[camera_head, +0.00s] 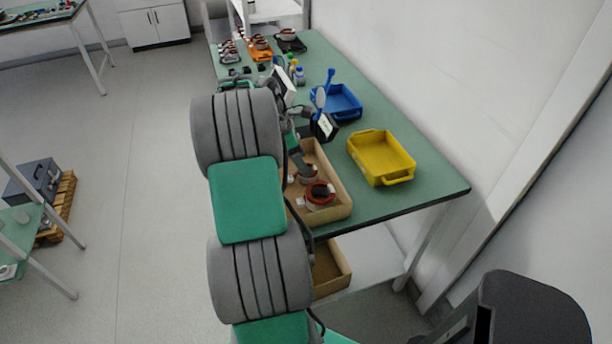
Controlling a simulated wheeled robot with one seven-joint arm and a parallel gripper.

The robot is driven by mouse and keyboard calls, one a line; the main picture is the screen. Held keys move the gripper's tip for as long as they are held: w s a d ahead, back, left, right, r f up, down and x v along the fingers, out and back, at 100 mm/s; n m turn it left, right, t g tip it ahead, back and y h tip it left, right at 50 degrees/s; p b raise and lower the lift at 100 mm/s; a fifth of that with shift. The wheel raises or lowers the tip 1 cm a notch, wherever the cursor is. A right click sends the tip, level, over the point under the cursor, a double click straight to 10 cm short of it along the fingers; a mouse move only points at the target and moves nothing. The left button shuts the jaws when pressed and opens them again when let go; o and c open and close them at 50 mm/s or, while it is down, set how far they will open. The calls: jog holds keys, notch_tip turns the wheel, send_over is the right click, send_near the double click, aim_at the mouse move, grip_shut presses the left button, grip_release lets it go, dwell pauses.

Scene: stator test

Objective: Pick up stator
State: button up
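A stator (320,194), a reddish-brown ring with a pale body, lies in the front part of an open cardboard box (341,181) on the green table. A second stator (308,174) shows partly just behind it in the same box. My gripper (301,164) points down into the box, close to the rear stator. My arm's large grey and green links cover the box's left side and much of the wrist. The fingertips are small and partly hidden, so I cannot tell whether they are open, shut or touching a stator.
A yellow bin (381,157) stands right of the box, and a blue bin (339,103) stands behind it. More stators and coloured trays (261,50) sit at the table's far end. A wall runs along the right. Another cardboard box (330,270) is on the lower shelf.

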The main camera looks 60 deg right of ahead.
aim_at(314, 169)
jog(key=x, duration=0.6)
jog(key=shift+w, duration=0.15)
jog(key=shift+r, duration=0.1)
grip_shut()
dwell(0.3)
